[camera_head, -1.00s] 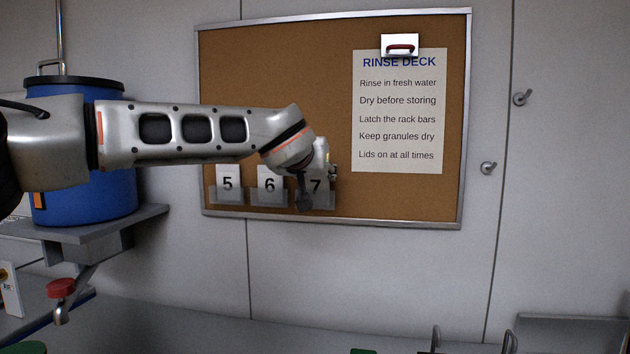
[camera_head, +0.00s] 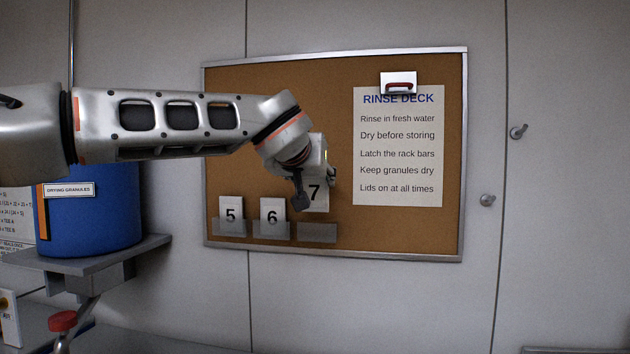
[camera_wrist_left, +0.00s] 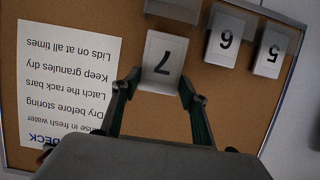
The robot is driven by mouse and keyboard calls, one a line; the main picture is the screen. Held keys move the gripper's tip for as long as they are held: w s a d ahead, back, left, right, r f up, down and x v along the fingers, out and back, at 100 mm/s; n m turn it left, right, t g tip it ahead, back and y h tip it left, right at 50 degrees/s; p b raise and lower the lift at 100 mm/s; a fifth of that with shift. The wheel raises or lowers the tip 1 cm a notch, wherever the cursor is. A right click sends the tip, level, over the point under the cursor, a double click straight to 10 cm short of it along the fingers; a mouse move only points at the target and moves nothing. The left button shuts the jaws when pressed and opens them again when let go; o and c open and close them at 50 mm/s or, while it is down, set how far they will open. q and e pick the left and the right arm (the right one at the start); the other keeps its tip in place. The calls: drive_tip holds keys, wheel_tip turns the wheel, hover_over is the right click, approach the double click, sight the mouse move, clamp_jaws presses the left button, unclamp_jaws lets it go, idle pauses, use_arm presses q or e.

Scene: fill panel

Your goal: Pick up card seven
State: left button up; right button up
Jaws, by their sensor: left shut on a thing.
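Card seven (camera_head: 316,197) is a white card with a black 7. It is clear above its grey pocket (camera_head: 317,233), which stands empty. My left gripper (camera_head: 315,185) is shut on card seven and holds it upright in front of the corkboard. The gripper hides part of the card in the head view. In the left wrist view the card (camera_wrist_left: 163,60) shows upside down between the fingertips (camera_wrist_left: 158,84). My right gripper is not in view.
Card five (camera_head: 230,213) and card six (camera_head: 272,215) stand in pockets to the left on the corkboard (camera_head: 300,80). A rinse sheet (camera_head: 398,150) hangs at the right. A blue drum (camera_head: 95,215) stands on a grey shelf (camera_head: 140,250) at the left.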

use_arm(q)
drive_tip(key=s+a, duration=0.3)
drive_tip(key=s, duration=1.3)
drive_tip(key=w+a+f+n+y+p, duration=0.1)
drive_tip(key=a+f+n+y, duration=0.55)
drive_tip(key=a+f, duration=0.45)
drive_tip(key=s+a+f+n+g+y+p, duration=0.1)
drive_tip(key=s+a+f+n+g+y, duration=0.25)
drive_tip(key=a+f, duration=0.2)
drive_tip(key=s+a+f+n+g+y+p, duration=0.1)
drive_tip(key=s+a+f+n+g+y, duration=0.1)
drive_tip(key=a+f+n+g+y, duration=0.3)
drive_tip(key=f+b, duration=0.1)
drive_tip(key=f, duration=0.5)
drive_tip(key=a+f+m+t+b, duration=0.1)
drive_tip(key=f, duration=0.6)
drive_tip(key=f+t+b, duration=0.1)
drive_tip(key=f, duration=0.5)
drive_tip(key=shift+w+a+f+m+t+h, duration=0.15)
drive_tip(key=shift+w+m+t+h, duration=0.15)
drive_tip(key=shift+h, duration=0.1)
drive_tip(key=shift+s, duration=0.1)
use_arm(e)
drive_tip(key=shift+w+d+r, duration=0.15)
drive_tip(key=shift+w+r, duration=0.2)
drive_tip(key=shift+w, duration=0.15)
